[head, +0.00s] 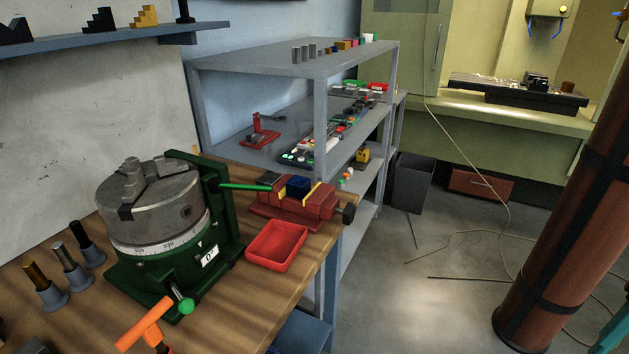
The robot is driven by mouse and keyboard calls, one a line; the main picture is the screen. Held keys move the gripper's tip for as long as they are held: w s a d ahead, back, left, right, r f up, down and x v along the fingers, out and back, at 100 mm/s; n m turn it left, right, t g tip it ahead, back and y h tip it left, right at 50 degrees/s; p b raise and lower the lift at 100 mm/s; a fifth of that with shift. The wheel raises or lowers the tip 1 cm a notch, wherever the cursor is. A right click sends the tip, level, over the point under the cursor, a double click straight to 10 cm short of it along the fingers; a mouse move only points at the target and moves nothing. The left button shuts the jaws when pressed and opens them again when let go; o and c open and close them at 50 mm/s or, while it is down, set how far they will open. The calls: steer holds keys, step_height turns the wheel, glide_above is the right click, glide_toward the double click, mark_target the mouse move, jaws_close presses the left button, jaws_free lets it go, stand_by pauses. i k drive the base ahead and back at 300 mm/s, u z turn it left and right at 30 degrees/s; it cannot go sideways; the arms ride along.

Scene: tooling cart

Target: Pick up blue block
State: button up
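The blue block (297,186) is a small dark-blue piece in the red vise (270,209) on the wooden bench. It sits between the vise's yellow-edged jaws, with its top showing. Its lower part is hidden by the jaws, and I cannot tell how tightly they hold it. My gripper is not in the head view.
A green rotary table with a grey chuck (152,205) stands left of the vise, its green handle (243,186) reaching toward it. A red tray (276,246) lies in front, empty. A grey shelf (300,62) stands behind. Open floor (440,300) lies right of the bench.

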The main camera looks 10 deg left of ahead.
mark_target(297, 187)
steer(key=k, duration=0.5)
steer(key=z, duration=0.65)
steer(key=i, duration=1.15)
steer(key=u, duration=1.35)
